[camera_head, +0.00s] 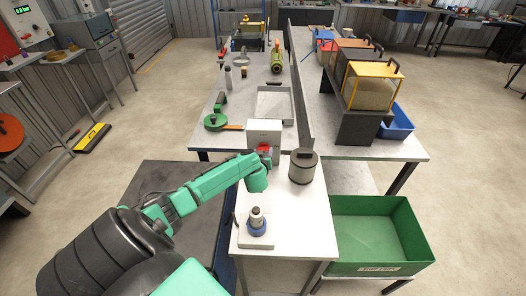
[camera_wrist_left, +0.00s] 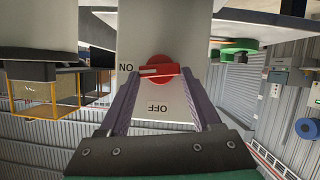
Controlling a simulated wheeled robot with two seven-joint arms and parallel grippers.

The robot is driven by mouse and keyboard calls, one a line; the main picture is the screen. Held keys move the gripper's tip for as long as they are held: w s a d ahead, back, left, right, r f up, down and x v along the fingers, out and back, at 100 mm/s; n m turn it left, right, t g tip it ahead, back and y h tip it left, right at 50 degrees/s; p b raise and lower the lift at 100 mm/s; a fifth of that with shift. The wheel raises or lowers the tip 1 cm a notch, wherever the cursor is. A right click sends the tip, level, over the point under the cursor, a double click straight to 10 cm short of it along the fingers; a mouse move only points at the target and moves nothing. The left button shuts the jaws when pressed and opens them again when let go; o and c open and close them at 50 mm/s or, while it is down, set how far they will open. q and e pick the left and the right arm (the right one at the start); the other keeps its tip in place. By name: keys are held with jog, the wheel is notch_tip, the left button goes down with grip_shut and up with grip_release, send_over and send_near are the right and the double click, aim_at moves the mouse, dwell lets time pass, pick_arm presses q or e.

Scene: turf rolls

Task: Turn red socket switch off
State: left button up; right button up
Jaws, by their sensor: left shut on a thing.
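The white socket box (camera_head: 264,127) stands at the near edge of the grey table in the head view. Its red switch (camera_head: 264,148) is on the side facing me. The left wrist view shows the red switch (camera_wrist_left: 158,70) close up on the white panel, with upside-down ON and OFF labels. The knob's pale pointer line lies sideways toward the ON label. My left gripper (camera_head: 264,156) is at the switch, and its two fingers (camera_wrist_left: 160,76) are on either side of the knob, shut on it. My right gripper is in neither view.
A grey cylinder with a dark handle (camera_head: 304,168) stands right of my left gripper on the white table (camera_head: 290,228). A green bin (camera_head: 378,235) is at right. A tall divider (camera_head: 299,90) runs behind the cylinder.

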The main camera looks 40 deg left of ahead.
pick_arm(q)
jog(key=n+t+h+b, duration=0.1)
jog(key=n+t+b, duration=0.1)
jog(key=n, duration=0.2)
jog(key=f+n+t+h+b, duration=0.1)
jog(key=n+t+b, duration=0.1)
jog(key=n+b, duration=0.1)
jog(key=a+n+t+b, duration=0.1)
jog(key=n+t+b, duration=0.1)
jog(key=n, duration=0.3)
jog(key=shift+s+f+h+b, duration=0.25)
jog(key=shift+s+h+b, duration=0.15)
jog(key=shift+b, duration=0.25)
jog(key=shift+r+n, duration=0.1)
jog(key=shift+n, duration=0.2)
jog(key=o, duration=1.3)
jog(key=shift+w, duration=0.1)
jog(key=shift+o, duration=0.4)
